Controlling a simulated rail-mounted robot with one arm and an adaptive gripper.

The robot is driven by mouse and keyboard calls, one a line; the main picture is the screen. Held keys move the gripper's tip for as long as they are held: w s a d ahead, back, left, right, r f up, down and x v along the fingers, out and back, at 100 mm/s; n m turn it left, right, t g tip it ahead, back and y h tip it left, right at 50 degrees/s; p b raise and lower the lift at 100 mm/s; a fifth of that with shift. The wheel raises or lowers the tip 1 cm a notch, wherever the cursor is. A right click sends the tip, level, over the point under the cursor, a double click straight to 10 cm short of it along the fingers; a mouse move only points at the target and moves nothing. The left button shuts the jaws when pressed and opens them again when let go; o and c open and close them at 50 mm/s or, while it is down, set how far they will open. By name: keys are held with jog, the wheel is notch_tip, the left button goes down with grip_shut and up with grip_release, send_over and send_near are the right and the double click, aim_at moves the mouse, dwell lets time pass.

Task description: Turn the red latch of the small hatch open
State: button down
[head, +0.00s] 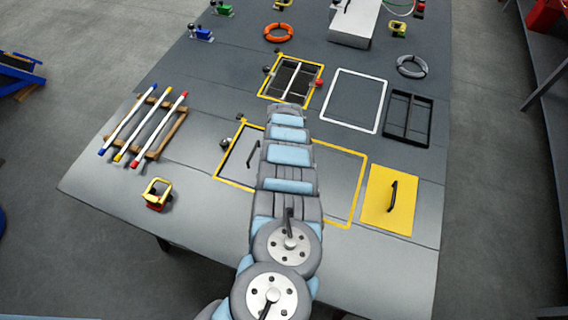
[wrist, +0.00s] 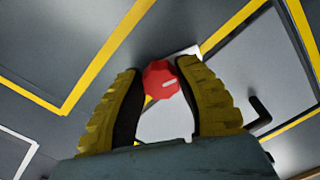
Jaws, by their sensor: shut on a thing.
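The red latch (wrist: 161,79) is a faceted red knob with a pale mark. In the wrist view it sits between the tips of the two yellow ribbed fingers of my gripper (wrist: 168,68), which is shut on it. The small hatch, a grey panel with a black handle (wrist: 259,115), lies right of the latch in the wrist view. In the head view the hatch (head: 236,167) is left of my arm, inside a yellow outline. My arm hides my gripper and the latch there. I cannot tell how far the latch is turned.
An empty yellow outline (head: 358,190) lies right of my arm, with a yellow panel (head: 376,208) beyond it. A yellow-framed grating (head: 293,82) is past my arm's far end. A rack of rods (head: 148,127) and a yellow clamp (head: 157,193) stand on the left.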

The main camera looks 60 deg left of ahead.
jog(key=shift+f+n+b, duration=0.15)
jog(key=shift+n+b, duration=1.3)
jog(key=shift+n, duration=0.15)
jog(key=c, duration=0.7)
grip_release()
jog(key=shift+o, duration=0.2)
jog(key=shift+r, duration=0.3)
notch_tip(320, 180, up, 12)
jog(key=shift+f, duration=0.15)
